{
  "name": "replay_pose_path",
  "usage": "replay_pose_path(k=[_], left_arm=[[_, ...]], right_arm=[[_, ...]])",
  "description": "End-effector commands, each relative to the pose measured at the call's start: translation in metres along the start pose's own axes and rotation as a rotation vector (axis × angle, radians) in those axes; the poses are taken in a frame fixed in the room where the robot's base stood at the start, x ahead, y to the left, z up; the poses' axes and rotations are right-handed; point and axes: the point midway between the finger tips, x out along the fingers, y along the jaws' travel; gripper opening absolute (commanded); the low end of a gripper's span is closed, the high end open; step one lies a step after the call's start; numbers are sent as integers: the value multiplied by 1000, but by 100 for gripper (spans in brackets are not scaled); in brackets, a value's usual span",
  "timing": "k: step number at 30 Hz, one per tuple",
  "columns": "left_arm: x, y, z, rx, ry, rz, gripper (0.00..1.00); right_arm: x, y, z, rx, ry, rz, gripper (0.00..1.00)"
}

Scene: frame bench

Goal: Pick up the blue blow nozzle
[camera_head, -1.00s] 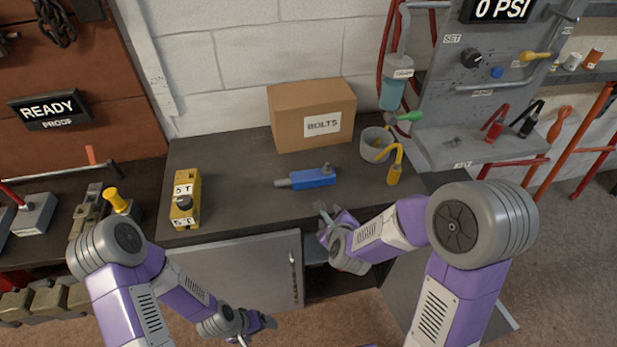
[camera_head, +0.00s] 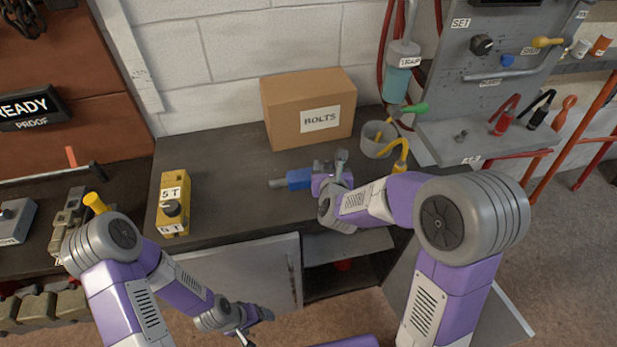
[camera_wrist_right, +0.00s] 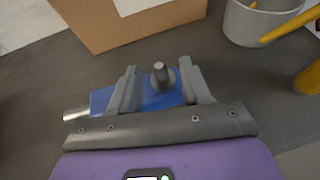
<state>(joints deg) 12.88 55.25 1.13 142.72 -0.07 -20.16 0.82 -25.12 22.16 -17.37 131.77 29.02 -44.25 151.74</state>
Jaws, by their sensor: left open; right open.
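The blue blow nozzle (camera_head: 299,179) lies on the dark bench top, its grey tip pointing left in the head view. My right gripper (camera_head: 331,170) is over its right part and hides much of it there. In the right wrist view the blue body (camera_wrist_right: 150,98) lies between the two open fingers of my right gripper (camera_wrist_right: 160,88), with a grey knob standing up between them. I cannot tell whether the fingers touch it. My left gripper (camera_head: 258,316) is open and empty, low in front of the bench.
A cardboard BOLTS box (camera_head: 309,110) stands behind the nozzle. A grey cup (camera_head: 375,148) with coloured tools and a yellow-handled tool (camera_head: 400,160) are to the right. A yellow box (camera_head: 173,205) stands at the left. Bench top between it and the nozzle is clear.

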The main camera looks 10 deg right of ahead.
Motion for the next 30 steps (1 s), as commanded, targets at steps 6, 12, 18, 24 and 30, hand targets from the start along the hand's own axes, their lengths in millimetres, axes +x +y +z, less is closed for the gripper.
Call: replay_pose_path(k=[6, 12, 18, 24, 30], left_arm=[[1, 0, 0, 0, 0, 0, 83], [1, 0, 0, 0, 0, 0, 83], [1, 0, 0, 0, 0, 0, 83], [1, 0, 0, 0, 0, 0, 83], [1, 0, 0, 0, 0, 0, 83]], right_arm=[[9, 0, 0, -1, 0, 0, 48], [8, 0, 0, -1, 0, 0, 34], [8, 0, -1, -1, 1, 0, 3], [8, 0, -1, -2, 3, 0, 0], [8, 0, -2, -2, 5, 0, 0]])
